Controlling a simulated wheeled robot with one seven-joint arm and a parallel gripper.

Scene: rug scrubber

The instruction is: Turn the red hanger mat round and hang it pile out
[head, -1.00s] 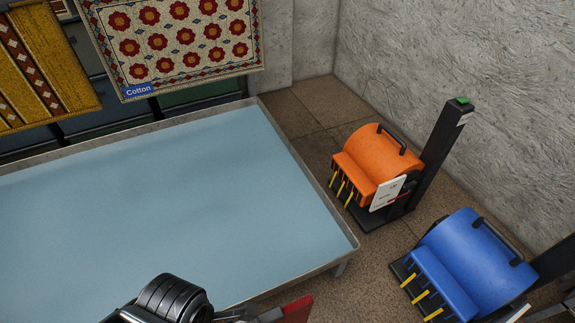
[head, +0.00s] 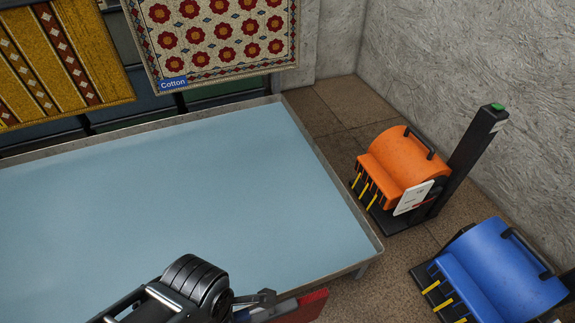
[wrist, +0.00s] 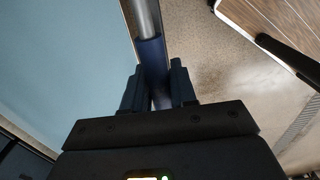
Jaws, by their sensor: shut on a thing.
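My gripper (head: 262,299) is at the bottom of the head view, above the near right edge of the blue-floored wash tray (head: 180,190). In the wrist view my gripper (wrist: 157,88) is shut on a grey bar (wrist: 147,20) with a dark blue sleeve (wrist: 152,58), seemingly the mat's hanger. No red shows in the wrist view, and I cannot tell which face has the pile.
A yellow striped rug (head: 65,65) and a floral rug (head: 215,40) tagged Cotton hang behind the tray. An orange scrubber (head: 405,160) and a blue scrubber (head: 495,270) stand to the right. Brown floor (head: 345,135) lies between them and the tray.

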